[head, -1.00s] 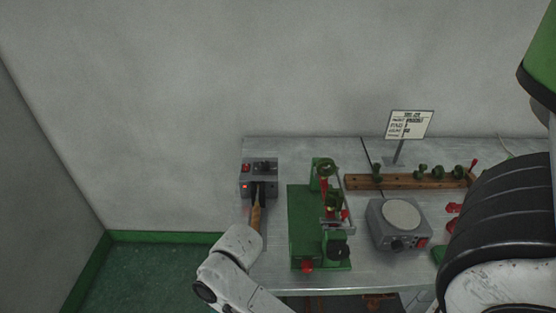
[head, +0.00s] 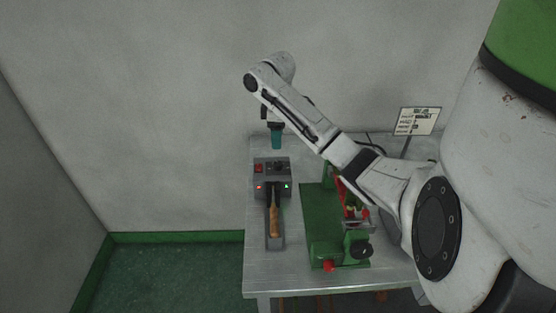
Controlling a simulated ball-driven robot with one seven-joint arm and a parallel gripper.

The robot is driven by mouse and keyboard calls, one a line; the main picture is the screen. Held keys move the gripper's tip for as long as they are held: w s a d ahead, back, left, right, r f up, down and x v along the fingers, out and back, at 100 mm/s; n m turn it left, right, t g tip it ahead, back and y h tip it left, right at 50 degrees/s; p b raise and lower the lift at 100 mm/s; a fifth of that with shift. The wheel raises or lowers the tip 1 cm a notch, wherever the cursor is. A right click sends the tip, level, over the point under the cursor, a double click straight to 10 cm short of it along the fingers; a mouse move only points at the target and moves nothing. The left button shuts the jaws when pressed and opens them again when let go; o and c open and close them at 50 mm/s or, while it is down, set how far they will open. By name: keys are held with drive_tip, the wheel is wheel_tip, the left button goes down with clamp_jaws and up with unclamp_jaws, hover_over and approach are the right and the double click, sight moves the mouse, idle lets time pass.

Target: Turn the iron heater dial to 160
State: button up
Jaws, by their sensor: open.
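The iron heater (head: 260,180) is a small grey box on the left part of the bench. The dial's number marks are too small to read. An iron with a wooden handle (head: 274,222) points toward the heater's front. My gripper (head: 277,145) has teal fingertips and hangs just beyond the heater in the picture, in line with the dial. It is open and empty; its height above the dial is hard to tell.
A green press-like machine (head: 320,220) stands to the heater's right. A sign card (head: 417,121) on a post stands at the back right. My arm crosses above the machine and hides much of the bench's right side. The bench's left edge is close to the heater.

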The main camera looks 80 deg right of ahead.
sight(278, 163)
drive_tip(key=f+b, duration=0.2)
drive_tip(key=f, duration=0.2)
drive_tip(key=f+b, duration=0.2)
drive_tip(key=f, duration=0.1)
drive_tip(key=shift+s+d+f, duration=0.15)
drive_tip(key=shift+d+f, duration=0.05)
drive_tip(key=shift+f, duration=0.2)
drive_tip(key=shift+d+f, duration=0.1)
drive_tip(key=shift+f, duration=1.35)
drive_tip(key=shift+c, duration=0.4)
drive_tip(key=c, duration=1)
